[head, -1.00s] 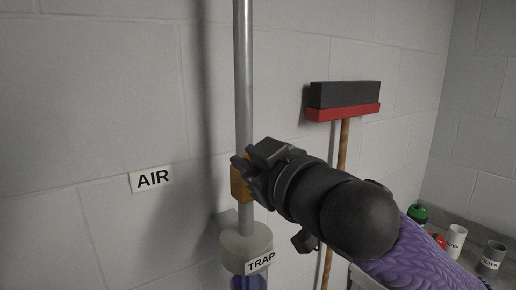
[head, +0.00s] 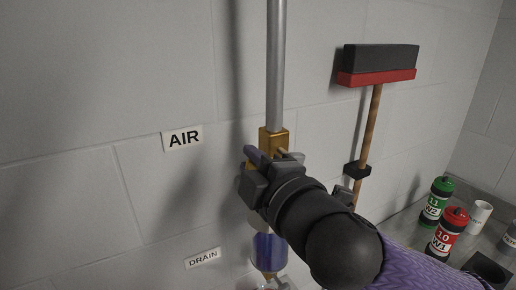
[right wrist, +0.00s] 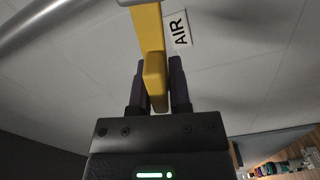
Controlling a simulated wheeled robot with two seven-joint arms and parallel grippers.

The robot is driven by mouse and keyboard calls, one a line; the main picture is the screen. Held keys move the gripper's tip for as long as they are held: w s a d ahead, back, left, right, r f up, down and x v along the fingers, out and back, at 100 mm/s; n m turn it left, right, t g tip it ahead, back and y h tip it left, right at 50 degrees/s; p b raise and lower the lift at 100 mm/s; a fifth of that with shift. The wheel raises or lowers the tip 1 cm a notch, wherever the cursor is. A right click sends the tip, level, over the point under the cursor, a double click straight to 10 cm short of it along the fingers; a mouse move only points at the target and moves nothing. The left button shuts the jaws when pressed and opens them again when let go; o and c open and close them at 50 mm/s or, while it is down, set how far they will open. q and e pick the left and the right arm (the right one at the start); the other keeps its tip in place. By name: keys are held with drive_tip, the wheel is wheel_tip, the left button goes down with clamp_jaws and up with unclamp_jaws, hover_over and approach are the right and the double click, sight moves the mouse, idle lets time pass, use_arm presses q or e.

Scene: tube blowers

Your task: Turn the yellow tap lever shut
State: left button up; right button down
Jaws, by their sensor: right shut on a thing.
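The brass-yellow tap body (head: 273,143) sits on a vertical grey pipe (head: 276,65) in the head view. My right gripper (head: 256,165) is just below and in front of it, covering most of the lever. In the right wrist view the yellow lever (right wrist: 150,35) comes down from the top, its end between the two dark fingers of my right gripper (right wrist: 157,70), which is shut on it. Below the gripper a blue-filled trap vessel (head: 268,249) shows in part; its top is hidden. My left gripper is not in view.
An AIR label (head: 182,138) and a DRAIN label (head: 203,258) are on the wall. A red-and-black broom (head: 376,76) hangs at right. A green-capped bottle (head: 436,203), a red-capped bottle (head: 447,234) and cups stand on a grey surface at lower right.

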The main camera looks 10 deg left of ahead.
drive_tip(key=shift+f+n, duration=0.8)
drive_tip(key=shift+n, duration=0.5)
drive_tip(key=shift+f, duration=0.1)
drive_tip(key=c, duration=0.6)
unclamp_jaws()
drive_tip(key=shift+a, duration=0.1)
drive_tip(key=shift+c, duration=0.2)
drive_tip(key=p+v, duration=0.9)
drive_tip(key=v, duration=0.1)
